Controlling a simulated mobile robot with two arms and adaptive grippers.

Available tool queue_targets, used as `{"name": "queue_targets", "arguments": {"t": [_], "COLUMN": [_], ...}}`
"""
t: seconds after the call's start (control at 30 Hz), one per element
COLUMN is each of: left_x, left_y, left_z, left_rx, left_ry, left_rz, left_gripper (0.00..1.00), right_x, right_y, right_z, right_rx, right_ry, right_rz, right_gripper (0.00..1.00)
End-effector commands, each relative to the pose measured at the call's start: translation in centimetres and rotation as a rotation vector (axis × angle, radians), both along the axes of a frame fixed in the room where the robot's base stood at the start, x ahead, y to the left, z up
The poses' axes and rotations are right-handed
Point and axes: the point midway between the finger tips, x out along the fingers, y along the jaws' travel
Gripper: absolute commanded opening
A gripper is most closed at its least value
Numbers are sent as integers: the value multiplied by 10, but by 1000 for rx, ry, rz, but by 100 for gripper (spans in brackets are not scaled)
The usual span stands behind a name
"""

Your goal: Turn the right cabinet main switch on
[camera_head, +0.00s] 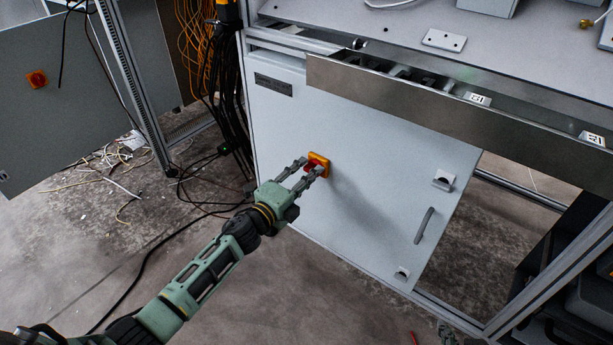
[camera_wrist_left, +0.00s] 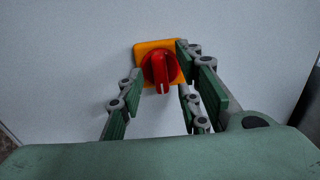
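The right cabinet's main switch is a red rotary knob (camera_wrist_left: 160,69) on a yellow-orange square plate (camera_wrist_left: 143,48). Its handle looks about upright in the left wrist view, with a pale mark at the lower end. In the head view, the plate (camera_head: 319,158) sits on the light grey cabinet door (camera_head: 375,150), and the fingers partly hide the knob. My left gripper (camera_head: 311,168) is open at the switch, with fingers apart on either side of the knob; contact cannot be told. A small grey-green part at the bottom edge seems to be my right gripper (camera_head: 447,334), mostly out of frame.
A metal ledge (camera_head: 430,103) juts out above the door. The door has a handle (camera_head: 424,225) and a small latch (camera_head: 443,180). Black and orange cables hang left of it. Another grey cabinet (camera_head: 75,110) with its own red switch (camera_head: 37,78) stands at the left.

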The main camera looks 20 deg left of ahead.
Motion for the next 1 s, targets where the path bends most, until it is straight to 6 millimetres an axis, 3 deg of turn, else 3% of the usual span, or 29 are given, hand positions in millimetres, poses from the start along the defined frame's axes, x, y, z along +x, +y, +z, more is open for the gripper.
{"name": "queue_targets", "arguments": {"t": [0.23, 0.7, 1.0], "left_x": [-10, -93, -113], "left_y": [4, 33, 41], "left_z": [0, -1, 0], "left_rx": [0, 0, -1], "left_ry": [1, 2, 0], "left_rz": [1, -1, 0], "left_gripper": [32, 32, 32], "right_x": [0, 0, 0], "right_y": [-1, 0, 0], "right_z": [0, 0, 0], "right_rx": [0, -1, -1], "right_ry": [1, 0, 0], "right_rz": [-1, -1, -1], "right_gripper": [0, 0, 0]}}
